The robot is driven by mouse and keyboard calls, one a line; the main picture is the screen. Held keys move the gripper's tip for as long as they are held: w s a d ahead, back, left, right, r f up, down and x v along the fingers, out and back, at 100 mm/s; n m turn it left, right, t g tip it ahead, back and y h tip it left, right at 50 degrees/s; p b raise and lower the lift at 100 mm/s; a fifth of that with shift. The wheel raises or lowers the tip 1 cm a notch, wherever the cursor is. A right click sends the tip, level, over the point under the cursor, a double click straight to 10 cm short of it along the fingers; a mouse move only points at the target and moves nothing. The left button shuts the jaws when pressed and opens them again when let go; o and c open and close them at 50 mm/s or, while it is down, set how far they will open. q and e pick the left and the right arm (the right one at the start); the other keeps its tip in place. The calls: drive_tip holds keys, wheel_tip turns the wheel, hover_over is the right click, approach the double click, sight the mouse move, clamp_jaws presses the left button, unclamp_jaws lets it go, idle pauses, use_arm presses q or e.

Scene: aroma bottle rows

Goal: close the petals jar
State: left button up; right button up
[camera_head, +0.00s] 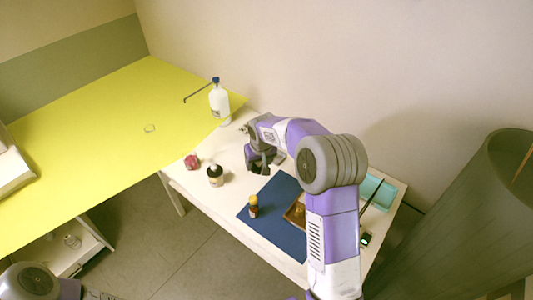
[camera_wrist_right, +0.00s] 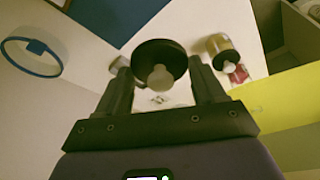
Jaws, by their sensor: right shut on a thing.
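The petals jar (camera_head: 192,161) is a small jar with red-pink contents near the white table's left edge. It also shows as a reddish jar in the right wrist view (camera_wrist_right: 239,75), partly behind a black-capped bottle. My right gripper (camera_head: 260,168) is over the table, to the right of the jar and apart from it. In the right wrist view its fingers are shut on a dark round lid (camera_wrist_right: 150,52) with a pale knob. The fingers and arm hide this lid in the head view. Only part of my left arm shows at the lower left; its gripper is not visible.
A black-capped bottle (camera_head: 215,176) stands close to the jar, on its right. A white pump bottle (camera_head: 220,104) stands at the back. An amber bottle (camera_head: 253,207) and a brown tray (camera_head: 295,214) are on the blue mat (camera_head: 276,234). A teal tray (camera_head: 381,194) is at the right.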

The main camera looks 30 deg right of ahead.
drive_tip(key=s+a+f+n+b, duration=0.2)
drive_tip(key=s+a+f, duration=0.2)
drive_tip(key=s+a, duration=0.55)
use_arm(q)
wheel_tip(320, 180, down, 10)
drive_tip(key=b, duration=0.8)
drive_tip(key=shift+w+f, duration=0.15)
drive_tip(key=shift+w, duration=0.3)
use_arm(e)
drive_tip(key=a+f, duration=0.3)
drive_tip(key=f, duration=0.6)
drive_tip(key=shift+a+y, duration=0.15)
drive_tip(key=shift+y, duration=0.15)
drive_tip(key=shift+r, duration=0.1)
